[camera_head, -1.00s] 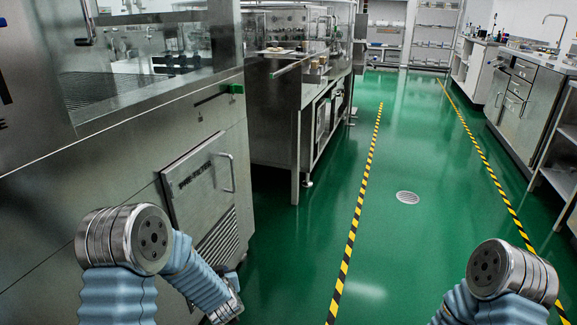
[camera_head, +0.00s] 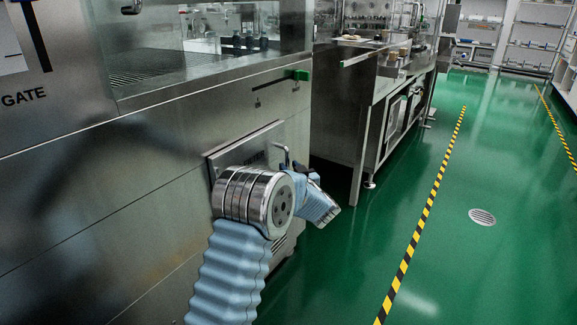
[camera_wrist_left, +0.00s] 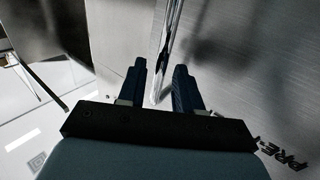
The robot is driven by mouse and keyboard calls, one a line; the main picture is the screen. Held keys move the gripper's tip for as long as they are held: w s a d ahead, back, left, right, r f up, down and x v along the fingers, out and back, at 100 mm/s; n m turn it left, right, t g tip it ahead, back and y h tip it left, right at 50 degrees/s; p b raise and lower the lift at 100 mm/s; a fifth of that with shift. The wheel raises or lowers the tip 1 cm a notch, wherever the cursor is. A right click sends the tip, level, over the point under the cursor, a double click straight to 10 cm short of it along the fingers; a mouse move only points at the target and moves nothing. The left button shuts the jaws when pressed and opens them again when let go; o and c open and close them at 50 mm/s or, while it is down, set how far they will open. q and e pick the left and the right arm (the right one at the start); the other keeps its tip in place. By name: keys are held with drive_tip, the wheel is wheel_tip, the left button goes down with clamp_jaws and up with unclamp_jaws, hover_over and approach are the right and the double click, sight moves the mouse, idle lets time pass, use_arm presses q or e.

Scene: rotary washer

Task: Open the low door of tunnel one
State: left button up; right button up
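The low door (camera_head: 222,162) is a steel panel on the front of the washer, partly hidden behind my left arm. It looks shut. Its upright bar handle (camera_head: 287,155) shows just above my arm. My left gripper (camera_head: 304,171) is beside the handle, mostly hidden by the forearm in the head view. In the left wrist view, the gripper (camera_wrist_left: 160,66) has its two dark fingers apart, with the shiny handle bar (camera_wrist_left: 170,35) running between them. I cannot tell whether they touch it. Part of the door's lettering (camera_wrist_left: 285,157) shows at lower right. My right gripper is out of view.
A steel bench (camera_head: 350,110) stands beyond the washer. The green floor (camera_head: 440,230) to the right is clear, with a striped line and a round drain (camera_head: 482,217).

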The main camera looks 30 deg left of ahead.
use_arm(q)
drive_tip(key=shift+x, duration=1.3)
clamp_jaws()
